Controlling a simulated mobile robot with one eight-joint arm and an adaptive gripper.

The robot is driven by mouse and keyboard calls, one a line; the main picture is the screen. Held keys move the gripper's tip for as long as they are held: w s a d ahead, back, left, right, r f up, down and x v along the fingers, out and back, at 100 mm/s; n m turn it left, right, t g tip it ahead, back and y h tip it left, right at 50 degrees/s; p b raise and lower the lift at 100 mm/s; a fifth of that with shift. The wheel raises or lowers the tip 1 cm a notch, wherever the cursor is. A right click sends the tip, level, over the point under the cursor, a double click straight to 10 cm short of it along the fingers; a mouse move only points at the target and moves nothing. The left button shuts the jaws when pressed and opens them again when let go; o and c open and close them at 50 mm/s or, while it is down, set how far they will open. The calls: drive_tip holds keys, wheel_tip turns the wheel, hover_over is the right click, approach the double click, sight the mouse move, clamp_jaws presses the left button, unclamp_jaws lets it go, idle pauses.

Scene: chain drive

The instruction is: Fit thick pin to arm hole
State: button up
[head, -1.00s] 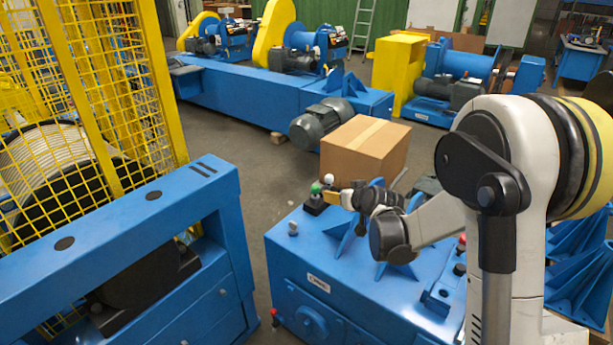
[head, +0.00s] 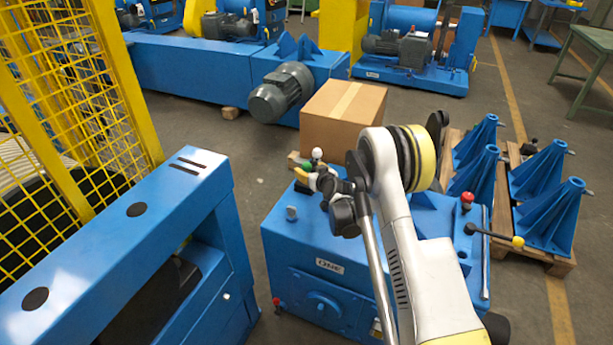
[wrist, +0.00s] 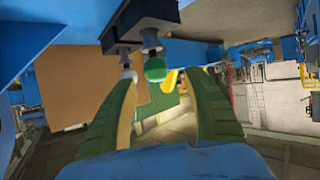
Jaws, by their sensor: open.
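A green ball-headed piece (wrist: 155,70) and a white ball-headed piece (wrist: 128,73) sit in a black block (wrist: 140,22), which the wrist view shows upside down. In the head view the white ball (head: 317,153) stands at the back left of the blue machine (head: 280,250), with the green ball (head: 307,167) in front of it. My gripper (wrist: 163,80) is open and empty, its green-looking fingers either side of the green ball in the picture. I cannot tell whether they touch it. I cannot tell which piece is the thick pin, and no arm hole is clearly visible.
A cardboard box (head: 342,118) stands just behind the machine. A black lever with a yellow end (head: 518,242) and a red knob (head: 467,198) are at its right. A blue frame (head: 120,230) stands left. My arm hides much of the machine top.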

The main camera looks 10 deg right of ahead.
sight(308, 167)
drive_tip(key=x, duration=0.1)
drive_tip(key=b+x, duration=0.2)
drive_tip(key=x, duration=0.1)
drive_tip(key=shift+d+f, duration=0.25)
drive_tip(key=shift+d, duration=0.1)
drive_tip(key=shift+w+a, duration=0.1)
drive_tip(key=shift+w, duration=0.35)
drive_tip(key=shift+r, duration=0.1)
clamp_jaws()
